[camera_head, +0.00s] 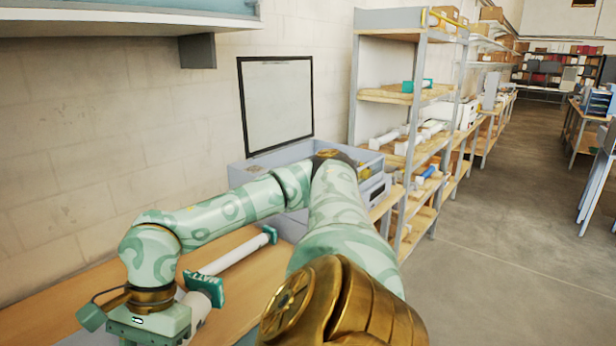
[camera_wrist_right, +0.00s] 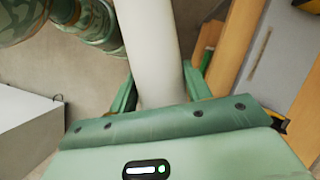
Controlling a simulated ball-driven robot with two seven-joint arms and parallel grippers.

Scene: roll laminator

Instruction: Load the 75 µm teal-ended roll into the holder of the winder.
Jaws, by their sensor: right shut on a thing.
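In the head view a white roll (camera_head: 196,308) with a teal end lettered MATT is at my right gripper (camera_head: 158,338), lower left. The gripper hides much of it. A longer white tube (camera_head: 235,255) with a teal far end runs beyond that end; I cannot tell whether it is a separate roll. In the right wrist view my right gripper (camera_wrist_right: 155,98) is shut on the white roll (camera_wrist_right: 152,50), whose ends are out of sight. No thickness marking is readable. I cannot make out the winder's holder. My left gripper is not in view.
A wooden table (camera_head: 245,278) runs along the wall. A grey open-topped unit (camera_head: 262,166) stands at its far end, partly behind my arm. Shelving (camera_head: 400,95) beyond holds a teal-ended item (camera_head: 418,86) and several white rolls. Open floor (camera_head: 500,240) lies at the right.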

